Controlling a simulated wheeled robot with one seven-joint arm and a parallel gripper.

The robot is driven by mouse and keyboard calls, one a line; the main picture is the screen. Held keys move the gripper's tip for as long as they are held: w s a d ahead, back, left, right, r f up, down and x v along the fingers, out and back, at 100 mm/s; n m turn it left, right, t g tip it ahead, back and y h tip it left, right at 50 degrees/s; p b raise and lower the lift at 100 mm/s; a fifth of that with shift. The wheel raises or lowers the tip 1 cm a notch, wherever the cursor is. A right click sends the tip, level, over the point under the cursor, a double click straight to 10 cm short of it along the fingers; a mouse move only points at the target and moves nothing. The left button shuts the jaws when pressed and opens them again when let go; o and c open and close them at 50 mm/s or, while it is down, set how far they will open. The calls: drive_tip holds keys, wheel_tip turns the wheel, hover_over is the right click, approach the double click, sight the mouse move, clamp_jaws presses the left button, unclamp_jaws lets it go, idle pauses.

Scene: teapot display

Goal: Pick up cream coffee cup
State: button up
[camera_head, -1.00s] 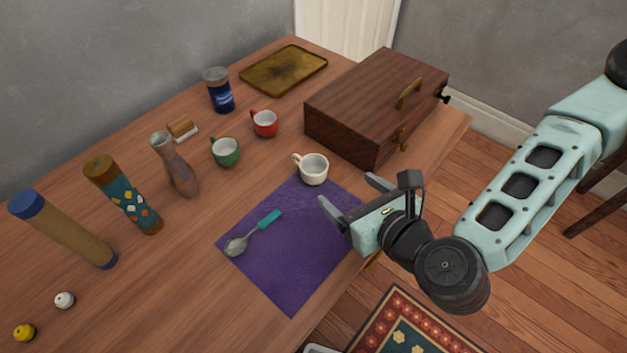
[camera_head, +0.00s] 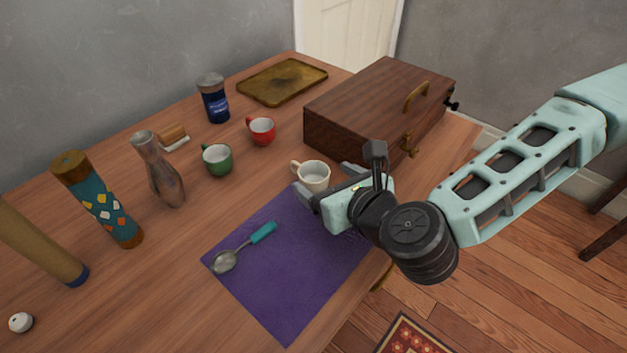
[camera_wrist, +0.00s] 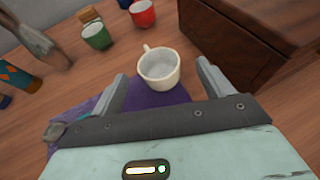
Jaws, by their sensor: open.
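The cream coffee cup (camera_head: 313,177) stands upright at the back corner of the purple mat, its handle toward the back left. In the wrist view the cup (camera_wrist: 160,70) is just ahead of the gap between my fingers, apart from both. My gripper (camera_head: 325,183) is open and empty, low at the near right side of the cup. In the wrist view its two fingers (camera_wrist: 162,85) spread to either side. In the head view the fingertips partly overlap the cup's lower edge, so the exact gap is hard to tell.
A wooden box (camera_head: 375,105) stands close behind and right of the cup. A red cup (camera_head: 261,131) and a green cup (camera_head: 217,159) stand to the left. A spoon (camera_head: 244,247) lies on the purple mat (camera_head: 290,290). A vase (camera_head: 160,172) is farther left.

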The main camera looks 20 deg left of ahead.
sight(308, 168)
drive_tip(key=x, duration=0.4)
drive_tip(key=shift+w+a+f, duration=0.1)
drive_tip(key=shift+w+a, duration=0.15)
drive_tip(key=shift+a, duration=0.1)
drive_tip(key=c, duration=1.1)
